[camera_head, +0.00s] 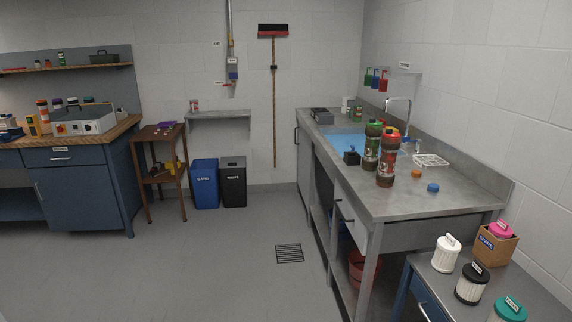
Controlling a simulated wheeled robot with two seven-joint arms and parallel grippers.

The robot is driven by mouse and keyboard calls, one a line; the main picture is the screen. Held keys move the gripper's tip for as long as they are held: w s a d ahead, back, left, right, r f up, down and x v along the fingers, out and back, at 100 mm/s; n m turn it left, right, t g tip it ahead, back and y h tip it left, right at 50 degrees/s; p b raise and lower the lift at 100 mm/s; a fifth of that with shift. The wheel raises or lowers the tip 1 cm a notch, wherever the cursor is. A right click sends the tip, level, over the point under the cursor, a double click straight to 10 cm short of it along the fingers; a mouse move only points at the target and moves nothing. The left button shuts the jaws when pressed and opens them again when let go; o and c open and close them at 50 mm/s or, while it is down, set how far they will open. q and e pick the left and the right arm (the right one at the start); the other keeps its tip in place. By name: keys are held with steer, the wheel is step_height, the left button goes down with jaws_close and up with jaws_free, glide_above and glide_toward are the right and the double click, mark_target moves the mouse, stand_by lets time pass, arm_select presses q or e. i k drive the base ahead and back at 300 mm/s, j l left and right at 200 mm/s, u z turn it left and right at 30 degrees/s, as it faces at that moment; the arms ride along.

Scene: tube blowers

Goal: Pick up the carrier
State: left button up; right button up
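I cannot tell for sure which thing is the carrier. A dark case (104,57) sits on the shelf above that bench. On the sink counter, a dark grey open container (321,116) is at the far end and a small black holder (351,156) is near the basin. Neither of my grippers is in view.
Bottles with red and green tops (386,166) stand on the sink counter (405,203). Several lidded canisters (445,257) stand on the near-right cabinet. A brown stand (160,136) and blue (205,184) and black (233,185) bins line the back. The middle floor is clear.

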mark_target(370, 161)
steer(key=i+z, duration=0.2)
steer(key=i, duration=0.3)
steer(key=i+j+z, duration=0.2)
steer(key=i, duration=0.3)
steer(key=i+j+z, duration=0.2)
steer(key=i, duration=0.3)
steer(key=i+j+z, duration=0.2)
steer(key=i, duration=0.25)
steer(key=j, duration=0.1)
